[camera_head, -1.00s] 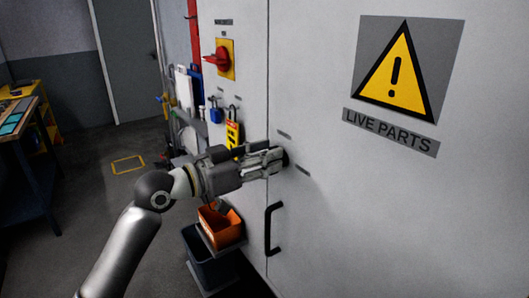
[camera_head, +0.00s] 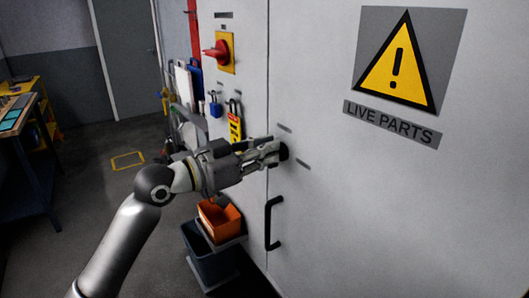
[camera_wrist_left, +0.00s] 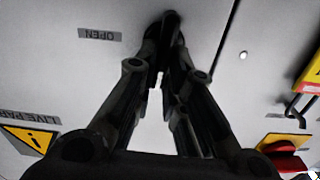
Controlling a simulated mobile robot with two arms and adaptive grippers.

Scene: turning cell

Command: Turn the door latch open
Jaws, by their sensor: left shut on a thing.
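The door latch (camera_head: 284,151) is a dark round piece on the pale cabinet door, mostly hidden behind my left gripper's fingertips. My left gripper (camera_head: 277,152) is shut on it, with the arm coming in from the left. In the left wrist view, the left gripper's (camera_wrist_left: 165,68) two dark fingers close in around the dark latch (camera_wrist_left: 168,28). How far the latch is turned I cannot tell. My right gripper is not in view.
A black door handle (camera_head: 270,224) is below the latch. A red rotary switch (camera_head: 218,51), a blue padlock (camera_head: 214,108) and a yellow tag (camera_head: 235,127) are on the cabinet's left part. An orange bin (camera_head: 219,219) is below my forearm. A warning sign (camera_head: 373,80) is on the door.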

